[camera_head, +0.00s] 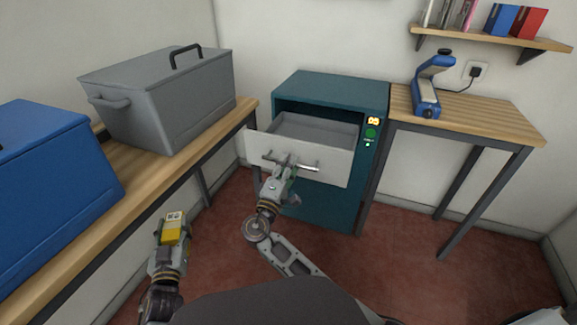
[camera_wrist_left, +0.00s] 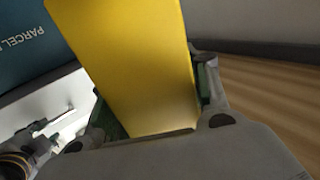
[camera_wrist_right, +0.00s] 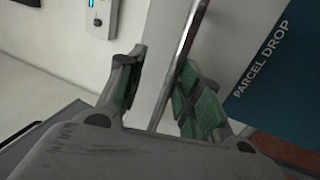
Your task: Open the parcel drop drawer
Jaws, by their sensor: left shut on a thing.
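The parcel drop drawer (camera_head: 333,167) has a white front and a grey inside that looks empty; it stands pulled out of the teal cabinet (camera_head: 330,88). Its metal bar handle (camera_head: 308,168) is on the front. My right gripper (camera_head: 283,168) is at the handle. In the right wrist view the handle bar (camera_wrist_right: 176,70) passes between the spread green-padded fingers (camera_wrist_right: 162,95), with a gap on the left side. My left gripper (camera_head: 169,247) is shut on a yellow parcel (camera_head: 173,229) with a white label, away from the drawer. The parcel (camera_wrist_left: 130,60) fills much of the left wrist view.
A grey lidded box (camera_head: 165,110) and a blue box (camera_head: 50,190) stand on the wooden bench at left. A blue handheld device (camera_head: 427,95) stands on the side table (camera_head: 480,113) at right. A panel with a green light (camera_head: 371,132) is on the cabinet. Red floor is clear at right.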

